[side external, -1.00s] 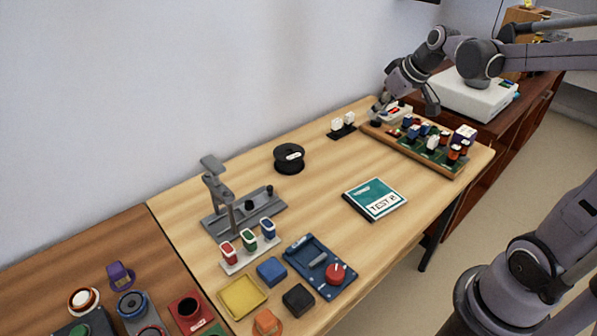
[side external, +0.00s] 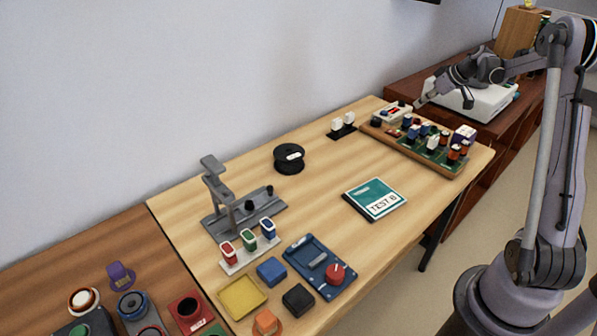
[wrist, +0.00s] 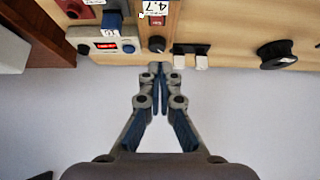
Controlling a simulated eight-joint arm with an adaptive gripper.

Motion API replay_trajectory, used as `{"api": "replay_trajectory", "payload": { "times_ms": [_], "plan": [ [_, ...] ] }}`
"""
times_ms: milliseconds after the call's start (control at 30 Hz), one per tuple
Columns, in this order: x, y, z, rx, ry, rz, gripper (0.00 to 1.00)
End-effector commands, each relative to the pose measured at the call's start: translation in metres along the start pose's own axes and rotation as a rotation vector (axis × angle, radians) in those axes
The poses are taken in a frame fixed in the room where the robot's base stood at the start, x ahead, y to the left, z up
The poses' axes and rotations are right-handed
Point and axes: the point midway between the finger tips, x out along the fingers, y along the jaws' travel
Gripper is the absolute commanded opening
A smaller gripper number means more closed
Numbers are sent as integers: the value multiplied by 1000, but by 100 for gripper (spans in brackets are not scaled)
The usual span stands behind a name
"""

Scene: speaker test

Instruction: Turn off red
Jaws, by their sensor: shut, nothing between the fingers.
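My gripper (side external: 421,101) is shut and empty, raised near the far end of the table beside the white meter box. In the wrist view its fingertips (wrist: 160,70) meet just short of a black knob (wrist: 157,43). A row of three blocks stands at the near side: a red one (side external: 229,252), a green one (side external: 249,242) and a blue one (side external: 268,228). A round red knob (side external: 335,273) sits on a blue panel (side external: 325,291).
A circuit board on a wooden tray (side external: 446,172) holds several parts beside the meter box. Two white switches (side external: 343,124) stand on a black base nearby. A black spool (side external: 289,158), a booklet (side external: 375,199) and a grey stand (side external: 262,225) are farther along. The mid-table has bare patches.

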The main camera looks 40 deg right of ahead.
Motion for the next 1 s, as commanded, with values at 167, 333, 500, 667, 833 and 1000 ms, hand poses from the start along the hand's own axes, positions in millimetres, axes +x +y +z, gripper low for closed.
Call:
{"api": "replay_trajectory", "payload": {
  "times_ms": [167, 333, 500, 667, 833, 1000],
  "plan": [
    [1, 6, 3, -1, 4, 1, 0],
    [1, 6, 3, -1, 3, 1, 0],
    [5, 5, 3, -1, 3, 0, 0],
    [22, 5, 3, -3, 2, -1, 0],
    [53, 5, 2, -3, 2, 1, 0],
    [84, 5, 2, -2, 2, 0, 0]
  ]
}}
